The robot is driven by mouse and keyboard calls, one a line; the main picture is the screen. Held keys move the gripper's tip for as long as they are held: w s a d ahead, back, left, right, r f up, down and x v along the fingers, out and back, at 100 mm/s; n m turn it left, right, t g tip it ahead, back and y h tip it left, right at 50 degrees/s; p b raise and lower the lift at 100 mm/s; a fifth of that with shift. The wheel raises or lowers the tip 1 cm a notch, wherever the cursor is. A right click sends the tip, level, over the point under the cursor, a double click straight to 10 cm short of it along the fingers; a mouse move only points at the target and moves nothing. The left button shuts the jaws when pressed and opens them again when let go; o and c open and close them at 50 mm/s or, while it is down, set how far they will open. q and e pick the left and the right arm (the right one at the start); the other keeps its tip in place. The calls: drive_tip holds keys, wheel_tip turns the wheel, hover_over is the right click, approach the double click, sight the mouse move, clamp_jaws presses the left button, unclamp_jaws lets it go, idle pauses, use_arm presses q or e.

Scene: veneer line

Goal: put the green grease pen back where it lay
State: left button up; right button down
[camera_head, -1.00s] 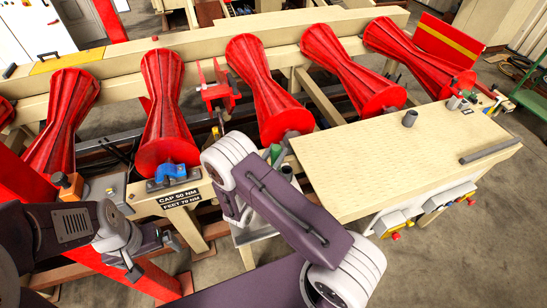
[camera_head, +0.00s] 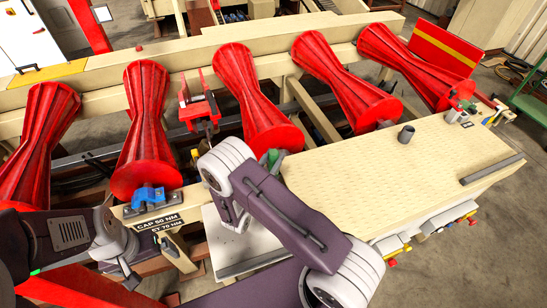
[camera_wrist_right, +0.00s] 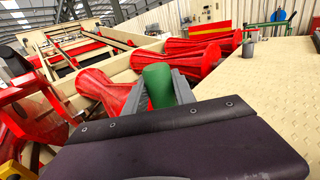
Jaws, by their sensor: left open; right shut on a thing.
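The green grease pen (camera_wrist_right: 159,86) stands up between the fingers of my right gripper (camera_wrist_right: 166,92) in the right wrist view. That gripper is shut on it. In the head view only a small bit of green (camera_head: 272,158) shows past my right arm, beside the left end of the beige bench top; my arm hides most of that gripper. My left gripper (camera_head: 128,275) is open and empty at the lower left, below the blue clamp. I cannot tell which spot the pen lay in.
The beige bench top (camera_head: 400,170) is mostly clear, with a grey cup (camera_head: 405,135) and a grey bar (camera_head: 491,169) on it. Red rollers (camera_head: 256,100) stand behind. A pale shelf (camera_head: 226,255) lies below my right arm.

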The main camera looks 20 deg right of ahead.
sight(272, 166)
drive_tip(key=f+b, duration=0.1)
drive_tip(key=f, duration=0.1)
drive_tip(key=f+b, duration=0.1)
drive_tip(key=shift+s+a+f+b, duration=0.2)
drive_tip(key=shift+s+a+b, duration=0.1)
drive_tip(key=shift+a+b, duration=0.05)
wheel_tip(272, 166, down, 7)
drive_tip(key=b, duration=0.6)
drive_tip(key=shift+w+d, duration=0.1)
drive_tip(key=shift+f+b, duration=0.4)
drive_tip(key=shift+f, duration=0.1)
drive_tip(key=c, duration=0.9)
unclamp_jaws()
drive_tip(key=shift+r, duration=0.1)
drive_tip(key=shift+c, duration=0.2)
drive_tip(key=b+v, duration=0.2)
drive_tip(key=v, duration=0.7)
drive_tip(key=shift+b, duration=0.4)
